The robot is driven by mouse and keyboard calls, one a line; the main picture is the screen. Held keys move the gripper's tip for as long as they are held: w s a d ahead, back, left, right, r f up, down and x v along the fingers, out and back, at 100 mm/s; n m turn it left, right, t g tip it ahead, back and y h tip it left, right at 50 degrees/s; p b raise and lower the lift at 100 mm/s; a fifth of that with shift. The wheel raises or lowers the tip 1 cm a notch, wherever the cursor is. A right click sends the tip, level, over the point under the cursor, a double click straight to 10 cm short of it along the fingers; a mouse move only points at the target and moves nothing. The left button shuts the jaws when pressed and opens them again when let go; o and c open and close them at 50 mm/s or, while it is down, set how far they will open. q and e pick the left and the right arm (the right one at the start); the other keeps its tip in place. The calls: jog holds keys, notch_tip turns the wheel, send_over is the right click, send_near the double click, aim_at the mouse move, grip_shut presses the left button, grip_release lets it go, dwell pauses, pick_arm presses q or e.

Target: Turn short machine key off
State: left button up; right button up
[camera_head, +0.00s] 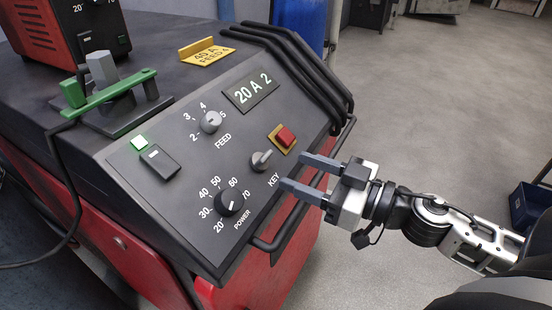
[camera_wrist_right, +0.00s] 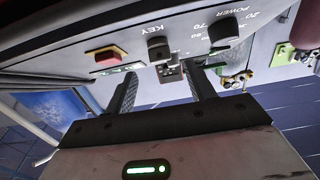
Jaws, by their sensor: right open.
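The key knob (camera_head: 261,160), a small grey rotary knob labelled KEY, sits on the sloped dark panel of the welding machine (camera_head: 120,180). Its pointer tilts toward the upper right in the head view. My right gripper (camera_head: 295,171) is open, with its two fingers pointing at the knob from the right, apart from it and with nothing between them. In the right wrist view the key knob (camera_wrist_right: 158,47) shows beyond and between the fingertips (camera_wrist_right: 162,74). My left gripper is not in view.
Close to the key are a red button (camera_head: 285,136) on a yellow plate, the POWER dial (camera_head: 230,202) and the FEED dial (camera_head: 211,122). A lit display (camera_head: 251,91) reads "20 A 2". A rail (camera_head: 282,238) and black cables (camera_head: 305,65) edge the machine. Open floor lies right.

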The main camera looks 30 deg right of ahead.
aim_at(263, 160)
jog(key=shift+p+x, duration=0.65)
jog(key=shift+x, duration=2.2)
jog(key=c, duration=1)
